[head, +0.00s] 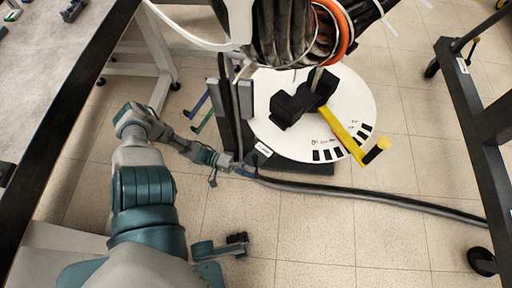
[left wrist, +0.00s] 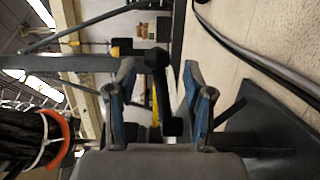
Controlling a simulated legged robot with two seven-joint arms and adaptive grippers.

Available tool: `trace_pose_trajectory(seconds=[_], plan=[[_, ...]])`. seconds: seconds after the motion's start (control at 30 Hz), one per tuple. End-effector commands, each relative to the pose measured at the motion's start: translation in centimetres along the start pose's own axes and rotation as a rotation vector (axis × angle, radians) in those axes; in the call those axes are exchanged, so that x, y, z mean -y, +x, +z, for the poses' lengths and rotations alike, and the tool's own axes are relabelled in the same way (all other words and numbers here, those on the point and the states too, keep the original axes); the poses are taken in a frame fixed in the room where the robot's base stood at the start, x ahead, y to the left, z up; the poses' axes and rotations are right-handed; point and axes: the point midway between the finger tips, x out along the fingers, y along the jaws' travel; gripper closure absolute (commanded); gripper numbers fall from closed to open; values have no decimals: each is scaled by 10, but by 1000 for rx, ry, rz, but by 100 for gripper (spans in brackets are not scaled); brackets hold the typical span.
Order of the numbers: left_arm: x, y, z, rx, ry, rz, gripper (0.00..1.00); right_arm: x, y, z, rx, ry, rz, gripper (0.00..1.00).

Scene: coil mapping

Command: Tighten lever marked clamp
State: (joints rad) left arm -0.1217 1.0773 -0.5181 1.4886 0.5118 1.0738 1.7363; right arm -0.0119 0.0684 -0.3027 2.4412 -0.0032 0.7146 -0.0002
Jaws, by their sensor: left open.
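My left gripper (head: 246,172) is small in the head view, at the end of my arm, close to the foot of a dark upright stand (head: 232,105). In the left wrist view my left gripper (left wrist: 160,100) is open, with its two blue-grey fingers apart. A black bar with a rounded end (left wrist: 155,57) shows in the gap; I cannot tell how deep it lies between the fingers. A yellow lever (head: 345,132) rests over the white round plate (head: 362,100). A blue lever (head: 201,105) and a green lever (head: 204,121) stick out left of the stand. No readable label says clamp.
A dark hose (head: 390,200) runs right across the tiled floor. A thick coil end with an orange ring (head: 343,28) hangs above the plate. A table edge (head: 75,80) lies at left, a dark frame (head: 465,110) at right. The floor in front is mostly free.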

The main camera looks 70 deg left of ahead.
Motion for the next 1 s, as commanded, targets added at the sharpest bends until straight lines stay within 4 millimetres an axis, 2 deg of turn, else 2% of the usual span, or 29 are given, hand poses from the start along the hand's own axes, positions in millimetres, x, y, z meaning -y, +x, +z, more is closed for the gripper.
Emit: trace_pose_trajectory(seconds=[0.03, 0.2, 0.4, 0.57, 1.0], plan=[[2, -13, 0, -1, -1, -7, 48, 0, 0, 0, -1, 0, -1, 60], [2, -51, 0, -1, -1, -7, 48, 0, 1, 0, -2, 0, -1, 60], [2, -81, 1, 0, -2, -5, 48, 0, 1, 0, -3, 1, -2, 60], [2, -89, 1, 0, -2, -3, 48, 0, 1, 0, -3, 1, -2, 60], [2, -89, 1, 0, -2, -3, 48, 1, 1, 2, -1, 0, -3, 60]])
